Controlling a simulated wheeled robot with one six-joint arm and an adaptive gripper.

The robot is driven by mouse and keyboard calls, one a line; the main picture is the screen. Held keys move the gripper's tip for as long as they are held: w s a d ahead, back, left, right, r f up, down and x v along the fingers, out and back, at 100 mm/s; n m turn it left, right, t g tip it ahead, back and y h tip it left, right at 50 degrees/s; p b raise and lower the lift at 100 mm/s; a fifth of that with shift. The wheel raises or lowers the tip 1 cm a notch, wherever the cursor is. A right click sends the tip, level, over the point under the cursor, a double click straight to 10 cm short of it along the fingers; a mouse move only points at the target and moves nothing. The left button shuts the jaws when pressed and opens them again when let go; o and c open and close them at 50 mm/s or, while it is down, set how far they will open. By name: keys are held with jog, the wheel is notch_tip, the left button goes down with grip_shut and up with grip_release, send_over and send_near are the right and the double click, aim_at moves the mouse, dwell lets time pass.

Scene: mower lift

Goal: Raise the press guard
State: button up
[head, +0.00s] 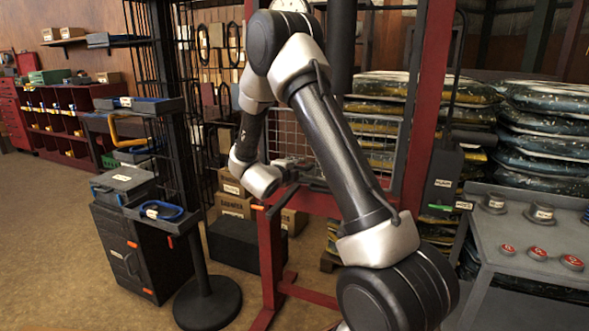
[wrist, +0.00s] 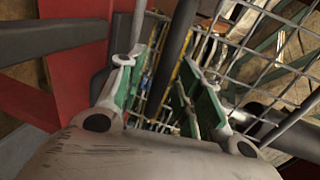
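The press guard is a wire mesh panel (head: 292,128) in front of the red press frame (head: 421,110). In the head view it sits behind my arm, which hides part of it. The mesh also shows at the upper right of the wrist view (wrist: 262,50). My gripper (head: 293,170) is at the lower part of the mesh. In the wrist view its green-padded fingers (wrist: 158,80) stand apart. A dark grey bar (wrist: 171,62) shows in the gap between them; I cannot tell whether it is touched.
A grey table (head: 515,240) with weights and red-topped knobs stands at right. Stacked sacks (head: 550,130) are behind it. A dark post on a round base (head: 207,300) and a black cabinet (head: 140,245) stand at left. Floor at the lower left is clear.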

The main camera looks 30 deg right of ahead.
jog(key=shift+d, duration=0.1)
grip_shut()
notch_tip(320, 180, up, 25)
jog(key=shift+r, duration=0.2)
dwell(0.4)
grip_release()
jog(key=shift+f, duration=0.1)
